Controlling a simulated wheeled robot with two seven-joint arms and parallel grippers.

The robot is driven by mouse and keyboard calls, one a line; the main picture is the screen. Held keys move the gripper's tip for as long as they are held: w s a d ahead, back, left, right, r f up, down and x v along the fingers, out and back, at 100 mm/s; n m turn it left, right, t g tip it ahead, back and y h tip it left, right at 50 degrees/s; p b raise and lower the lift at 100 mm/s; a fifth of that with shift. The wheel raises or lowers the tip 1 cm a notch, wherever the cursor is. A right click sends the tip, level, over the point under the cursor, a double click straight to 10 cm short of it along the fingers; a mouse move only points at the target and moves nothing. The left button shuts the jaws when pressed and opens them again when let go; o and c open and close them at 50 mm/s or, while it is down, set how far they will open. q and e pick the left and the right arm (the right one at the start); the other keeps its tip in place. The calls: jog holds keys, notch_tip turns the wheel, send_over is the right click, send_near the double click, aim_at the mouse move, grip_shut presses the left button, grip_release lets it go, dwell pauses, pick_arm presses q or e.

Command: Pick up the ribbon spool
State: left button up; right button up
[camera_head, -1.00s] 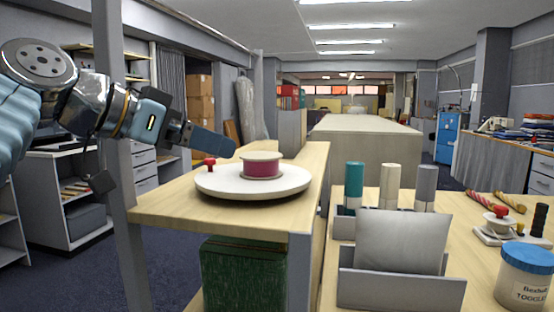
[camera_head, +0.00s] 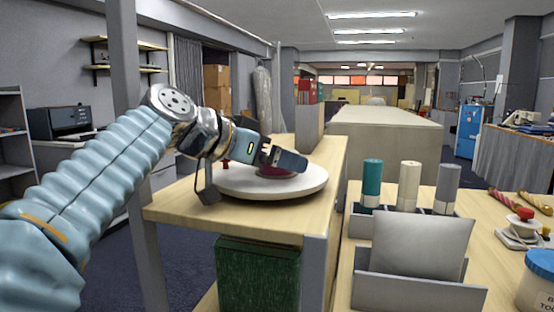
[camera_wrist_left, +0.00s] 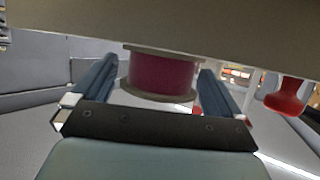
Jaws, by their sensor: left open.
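The ribbon spool, a magenta drum with pale flanges, sits on a round white turntable (camera_head: 305,183) on the wooden shelf top. In the head view my left gripper (camera_head: 291,160) covers most of the spool, and only a magenta sliver of it (camera_head: 272,172) shows. In the left wrist view, which looks upside down, the spool (camera_wrist_left: 160,76) appears between the two blue-grey fingers of my left gripper (camera_wrist_left: 157,82). The fingers are open, with visible gaps on both sides of the spool. I cannot tell how deep it lies between them. My right gripper is not in view.
A red knob (camera_head: 226,163) stands at the turntable's left side, also in the left wrist view (camera_wrist_left: 287,97). A grey upright post (camera_head: 128,100) is left of the shelf. Right of it are teal, cream and grey cylinders (camera_head: 409,185) and a grey holder (camera_head: 420,288).

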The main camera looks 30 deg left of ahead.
pick_arm(q)
jog(key=shift+w, duration=0.1)
jog(key=shift+c, duration=0.3)
jog(key=c, duration=0.7)
jog(key=shift+c, duration=0.2)
